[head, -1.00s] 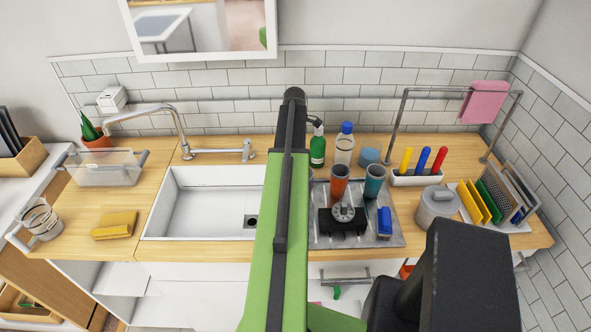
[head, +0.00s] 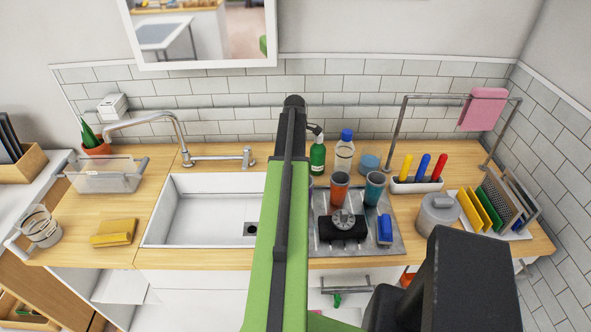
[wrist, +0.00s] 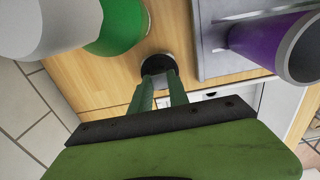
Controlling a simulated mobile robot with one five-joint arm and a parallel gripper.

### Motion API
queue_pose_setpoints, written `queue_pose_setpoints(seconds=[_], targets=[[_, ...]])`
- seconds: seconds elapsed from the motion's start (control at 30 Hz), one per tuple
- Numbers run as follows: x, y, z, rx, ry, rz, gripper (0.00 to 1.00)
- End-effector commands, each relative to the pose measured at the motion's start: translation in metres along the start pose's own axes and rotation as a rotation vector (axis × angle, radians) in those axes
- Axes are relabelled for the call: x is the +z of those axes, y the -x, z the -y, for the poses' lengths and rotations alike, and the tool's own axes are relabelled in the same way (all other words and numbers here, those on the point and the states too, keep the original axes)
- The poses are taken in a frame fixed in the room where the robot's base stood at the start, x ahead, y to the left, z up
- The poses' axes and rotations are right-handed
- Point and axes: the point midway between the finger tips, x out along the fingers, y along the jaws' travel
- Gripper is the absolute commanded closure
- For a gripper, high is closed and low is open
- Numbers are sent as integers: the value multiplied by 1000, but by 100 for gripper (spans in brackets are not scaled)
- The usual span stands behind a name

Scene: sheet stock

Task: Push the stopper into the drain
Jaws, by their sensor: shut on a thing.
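In the wrist view my gripper (wrist: 160,82) is shut on a dark round stopper (wrist: 156,62). The stopper is at or just above the wooden counter, between a green bottle and the metal tray; I cannot tell whether it touches the wood. In the head view the fingers and the stopper are hidden behind my green arm. The dark drain (head: 250,229) shows at the right of the white sink's (head: 205,215) floor, just left of my arm. The drain is not in the wrist view.
The green bottle (head: 317,157) and a clear blue-capped bottle (head: 344,156) stand behind the metal tray (head: 393,244). The tray holds an orange cup (head: 339,188), a teal cup (head: 374,188) and a blue item (head: 385,229). A faucet (head: 180,140) arches behind the sink. A yellow cloth (head: 114,232) lies left.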

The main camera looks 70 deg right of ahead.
Motion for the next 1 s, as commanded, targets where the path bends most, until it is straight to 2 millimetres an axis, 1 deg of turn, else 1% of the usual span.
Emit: queue_pose_setpoints(seconds=[0.23,0.9,1.0], targets=[[0,4,0,0,0,0,100],[0,44,0,0,0,0,100],[0,47,0,0,0,0,100]])
